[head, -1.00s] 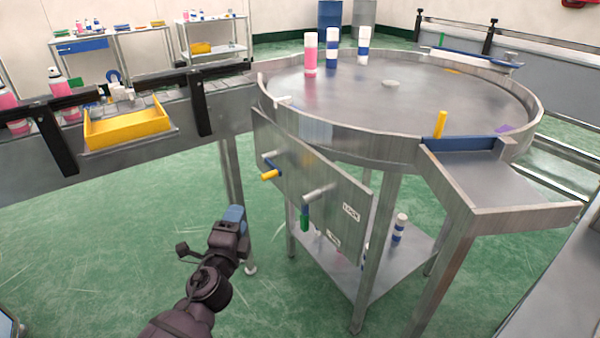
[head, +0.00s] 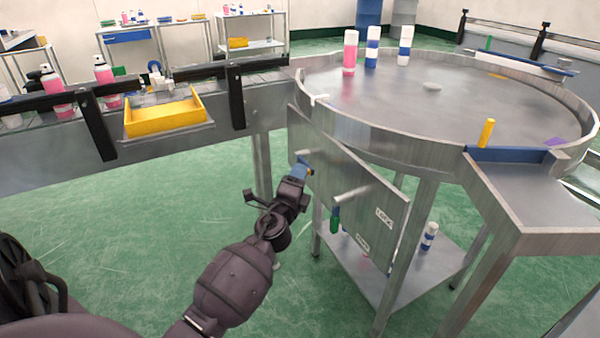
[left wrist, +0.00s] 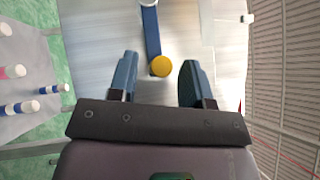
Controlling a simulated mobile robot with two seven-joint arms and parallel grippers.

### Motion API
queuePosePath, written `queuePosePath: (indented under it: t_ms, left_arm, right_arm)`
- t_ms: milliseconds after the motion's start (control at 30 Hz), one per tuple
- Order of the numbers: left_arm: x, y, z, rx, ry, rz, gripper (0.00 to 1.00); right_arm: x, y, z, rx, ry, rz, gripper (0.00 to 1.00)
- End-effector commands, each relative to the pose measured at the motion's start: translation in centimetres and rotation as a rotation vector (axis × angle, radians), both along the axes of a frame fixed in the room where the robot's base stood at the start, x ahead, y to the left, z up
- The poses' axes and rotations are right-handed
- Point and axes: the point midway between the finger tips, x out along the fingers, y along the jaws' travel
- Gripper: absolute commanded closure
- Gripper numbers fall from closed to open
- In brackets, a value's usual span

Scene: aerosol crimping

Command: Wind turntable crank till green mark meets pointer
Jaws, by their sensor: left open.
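The round steel turntable (head: 420,110) has a steel panel (head: 375,215) on its near side with two cranks. The upper left crank has a blue arm and a yellow handle (left wrist: 160,66). The other crank has a green handle (head: 335,219) hanging down. My left gripper (head: 303,172) is at the yellow-handled crank and mostly covers it in the head view. In the left wrist view, its blue fingers (left wrist: 160,80) are apart with the yellow handle's end between them. A white piece (head: 319,99) sits on the turntable's left rim. I cannot make out a green mark on the disc. My right gripper is out of view.
One pink can (head: 350,54) and two blue-and-white cans (head: 403,46) stand on the turntable's far side. A conveyor with a yellow tray (head: 165,115) lies left. An outfeed chute (head: 525,190) juts out front right. A blue-and-white can (head: 429,236) stands on the lower shelf.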

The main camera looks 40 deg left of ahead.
Motion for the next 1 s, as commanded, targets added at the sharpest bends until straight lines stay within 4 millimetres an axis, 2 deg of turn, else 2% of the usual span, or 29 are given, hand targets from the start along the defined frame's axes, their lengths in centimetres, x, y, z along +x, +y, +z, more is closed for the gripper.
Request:
queuePosePath:
  t_ms: [200,533,567,833,1000]
  left_arm:
    - [1.7,0.7,0.3,0.000,0.000,0.000,0.55]
    - [1.9,0.8,0.3,0.000,0.001,0.000,0.55]
    - [1.9,0.8,0.3,0.000,0.001,0.000,0.57]
    - [1.9,0.8,0.3,0.000,0.001,0.000,0.98]
    - [1.9,0.7,0.4,0.000,0.000,0.000,1.00]
  right_arm:
    - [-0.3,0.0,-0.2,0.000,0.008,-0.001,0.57]
    - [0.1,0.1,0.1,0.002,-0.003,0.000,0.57]
    - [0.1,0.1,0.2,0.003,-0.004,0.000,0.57]
    - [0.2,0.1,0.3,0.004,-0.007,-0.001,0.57]
    - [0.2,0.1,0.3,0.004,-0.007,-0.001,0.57]
